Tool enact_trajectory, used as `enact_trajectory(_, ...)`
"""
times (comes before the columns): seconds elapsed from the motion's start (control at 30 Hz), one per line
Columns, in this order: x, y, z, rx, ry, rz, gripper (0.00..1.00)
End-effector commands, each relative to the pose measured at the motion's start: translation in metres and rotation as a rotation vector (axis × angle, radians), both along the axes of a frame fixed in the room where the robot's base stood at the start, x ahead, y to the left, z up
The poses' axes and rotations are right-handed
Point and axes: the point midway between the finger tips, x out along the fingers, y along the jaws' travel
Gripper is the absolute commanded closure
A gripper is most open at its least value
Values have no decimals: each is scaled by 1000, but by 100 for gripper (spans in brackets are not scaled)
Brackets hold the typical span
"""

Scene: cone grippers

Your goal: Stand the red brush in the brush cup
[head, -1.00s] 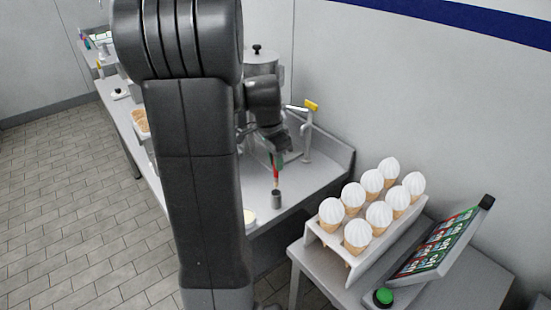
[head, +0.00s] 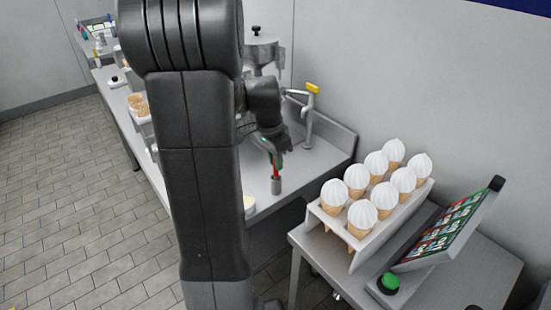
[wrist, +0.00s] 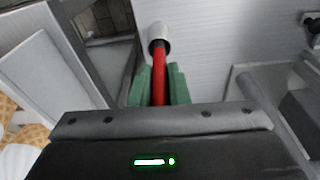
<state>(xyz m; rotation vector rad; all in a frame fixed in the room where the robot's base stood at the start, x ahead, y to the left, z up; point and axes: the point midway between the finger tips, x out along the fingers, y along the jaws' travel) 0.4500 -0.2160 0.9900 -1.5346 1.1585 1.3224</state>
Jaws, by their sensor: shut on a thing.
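The red brush (head: 277,172) is held upright between the green fingertips of my gripper (head: 275,161), which is shut on it. The brush cup (head: 276,187), a small grey cylinder, stands on the counter directly under the brush. The brush's lower end meets the cup's mouth and seems to reach inside it; how deep is hidden.
A faucet with a yellow handle (head: 313,87) stands behind the cup beside the sink. A rack of white-topped cones (head: 345,239) and a tilted menu panel (head: 448,232) are on the right table, with a green button (head: 390,282). The counter around the cup is mostly clear.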

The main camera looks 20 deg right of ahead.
Motion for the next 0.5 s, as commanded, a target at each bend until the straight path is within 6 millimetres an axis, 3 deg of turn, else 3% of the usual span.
enact_trajectory(0.07, 0, 0, 0, 0, 0, 0, 100)
enact_trajectory(0.1, 0, 0, 0, 0, 0, 0, 83)
enact_trajectory(0.23, 0, 0, 0, 0, 0, 0, 60)
enact_trajectory(0.5, 0, 0, 1, 0, 0, 0, 60)
